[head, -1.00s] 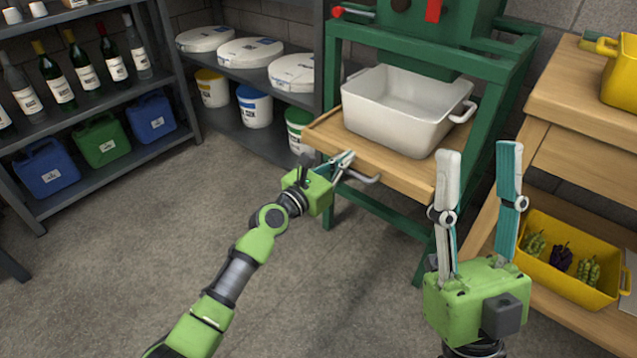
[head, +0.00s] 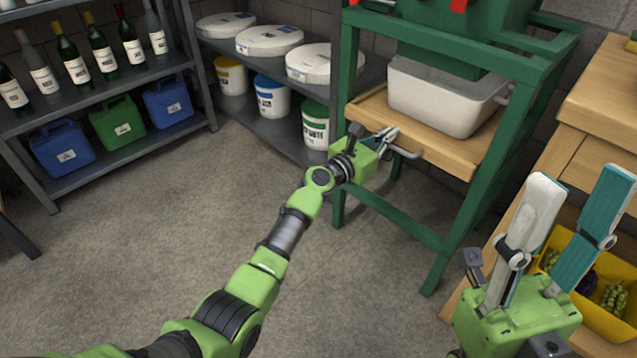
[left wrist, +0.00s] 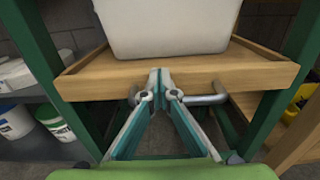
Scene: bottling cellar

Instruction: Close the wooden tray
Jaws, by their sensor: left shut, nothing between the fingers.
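The wooden tray (head: 440,150) sits in the green frame, partly slid out at the front, and carries a white tub (head: 436,106). In the left wrist view the tray's front board (left wrist: 200,75) fills the middle, with a grey metal handle (left wrist: 205,99) on it. My left gripper (head: 388,137) is shut and empty, its fingertips at the front board by the handle; I cannot tell whether they touch. In the left wrist view its fingertips (left wrist: 158,72) meet in front of the board. My right gripper (head: 578,185) is open and empty, pointing up at the lower right.
The green frame (head: 349,100) has legs on both sides of the tray. Shelves with bottles and canisters (head: 117,124) stand at the left, with buckets (head: 271,97) behind. A wooden bench (head: 585,130) and yellow crate (head: 608,318) are at the right. The floor (head: 180,230) is clear.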

